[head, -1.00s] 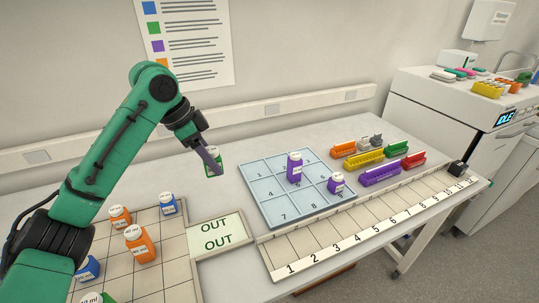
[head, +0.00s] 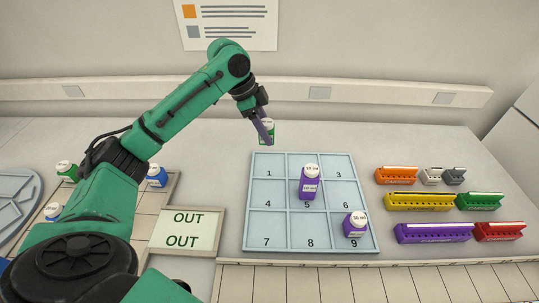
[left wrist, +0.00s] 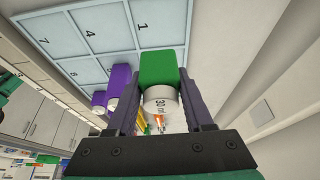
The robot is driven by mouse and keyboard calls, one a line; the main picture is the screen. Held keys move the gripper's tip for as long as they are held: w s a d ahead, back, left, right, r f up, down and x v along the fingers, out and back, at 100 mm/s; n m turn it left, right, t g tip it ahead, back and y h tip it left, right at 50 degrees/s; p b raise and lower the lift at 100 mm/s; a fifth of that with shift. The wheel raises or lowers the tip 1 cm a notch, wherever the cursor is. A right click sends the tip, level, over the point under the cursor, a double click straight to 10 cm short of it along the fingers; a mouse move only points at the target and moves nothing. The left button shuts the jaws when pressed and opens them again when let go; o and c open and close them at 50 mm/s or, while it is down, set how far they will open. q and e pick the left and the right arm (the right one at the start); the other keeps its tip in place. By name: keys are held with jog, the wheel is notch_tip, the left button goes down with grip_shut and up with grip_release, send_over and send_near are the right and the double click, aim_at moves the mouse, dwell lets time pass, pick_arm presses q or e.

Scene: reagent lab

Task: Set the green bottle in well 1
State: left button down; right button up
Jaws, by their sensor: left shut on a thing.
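The green bottle (head: 267,132) with a white cap is held by my left gripper (head: 266,122), which is shut on it. In the head view it shows above and behind the back edge of the blue numbered tray (head: 284,248), near well 1 (head: 269,165). In the left wrist view the green bottle (left wrist: 159,70) is between the fingers, its green end overlapping the edge of the well marked 1 (left wrist: 143,27). Well 1 looks empty. My right gripper is not in view.
A tall purple bottle (head: 309,188) stands in well 5 and a smaller purple bottle (head: 355,224) in well 9. An OUT tray (head: 185,246) lies left of the numbered tray. Coloured racks (head: 419,202) stand to the right. The wall is close behind.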

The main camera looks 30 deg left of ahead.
pick_arm(q)
jog(key=x, duration=0.2)
jog(key=a+x, duration=0.1)
jog(key=x, duration=0.3)
jog(key=shift+w+a+f+p, duration=0.15)
jog(key=shift+f+p, duration=0.15)
jog(key=shift+f, duration=0.2)
jog(key=f, duration=0.3)
jog(key=shift+s+a+f+p, duration=0.1)
jog(key=shift+s+f+p, duration=0.2)
jog(key=shift+f, duration=0.1)
jog(key=shift+w+f, duration=0.1)
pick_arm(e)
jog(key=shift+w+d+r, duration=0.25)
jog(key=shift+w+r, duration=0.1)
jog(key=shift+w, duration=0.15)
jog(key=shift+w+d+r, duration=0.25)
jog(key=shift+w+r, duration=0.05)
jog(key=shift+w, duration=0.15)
pick_arm(q)
jog(key=shift+c, duration=1.4)
grip_release()
jog(key=shift+f, duration=0.1)
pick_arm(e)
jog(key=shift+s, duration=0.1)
